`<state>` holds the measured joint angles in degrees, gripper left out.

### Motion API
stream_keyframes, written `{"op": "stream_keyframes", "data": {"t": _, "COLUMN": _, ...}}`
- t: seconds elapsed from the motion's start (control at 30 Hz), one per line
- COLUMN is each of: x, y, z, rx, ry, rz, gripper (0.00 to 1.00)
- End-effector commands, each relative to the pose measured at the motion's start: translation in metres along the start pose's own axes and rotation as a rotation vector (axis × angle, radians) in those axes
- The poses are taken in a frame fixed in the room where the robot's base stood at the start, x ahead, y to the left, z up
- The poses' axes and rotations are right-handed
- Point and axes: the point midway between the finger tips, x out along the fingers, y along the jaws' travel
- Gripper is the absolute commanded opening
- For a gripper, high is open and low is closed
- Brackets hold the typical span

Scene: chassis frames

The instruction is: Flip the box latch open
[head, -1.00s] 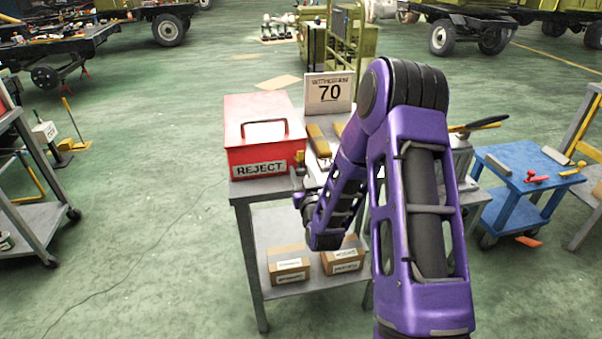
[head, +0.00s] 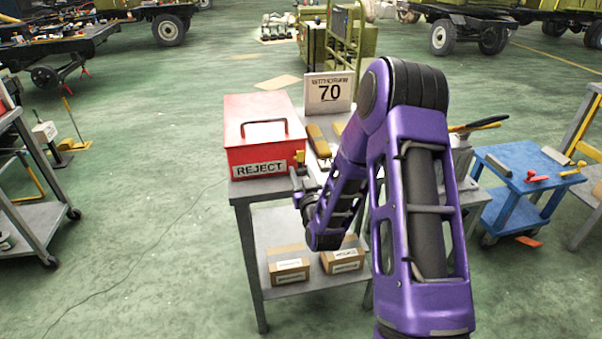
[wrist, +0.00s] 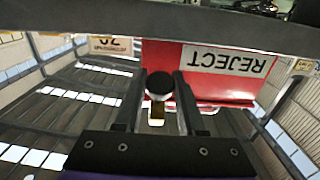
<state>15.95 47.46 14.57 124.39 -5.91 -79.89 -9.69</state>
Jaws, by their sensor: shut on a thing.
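The red box (head: 262,135) marked REJECT, with a dark top handle, stands on the grey cart at the left. A small yellow latch part (head: 300,157) shows at its front right corner. My gripper (head: 299,173) is at that corner, partly hidden by its own wrist. In the wrist view, where the REJECT label appears upside down, the two fingers of my gripper (wrist: 159,95) are on either side of a dark round latch knob (wrist: 159,83), with a yellowish piece beside it. The gripper is shut on the latch; the exact finger contact is hard to see.
Cardboard boxes (head: 289,265) lie on the lower shelf. A blue cart (head: 525,170) is at the right.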

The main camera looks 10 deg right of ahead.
Motion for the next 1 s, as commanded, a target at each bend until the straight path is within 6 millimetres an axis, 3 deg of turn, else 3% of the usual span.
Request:
{"op": "stream_keyframes", "data": {"t": 0.8, "x": 0.0021, "y": 0.0001, "z": 0.0072, "rx": 0.000, "ry": 0.123, "rz": 0.000, "gripper": 0.00}}
{"op": "stream_keyframes", "data": {"t": 0.83, "x": 0.0021, "y": 0.0001, "z": 0.0073, "rx": 0.000, "ry": 0.123, "rz": 0.000, "gripper": 0.43}}
{"op": "stream_keyframes", "data": {"t": 1.0, "x": 0.0022, "y": 0.0001, "z": 0.0071, "rx": 0.000, "ry": 0.123, "rz": 0.000, "gripper": 0.69}}
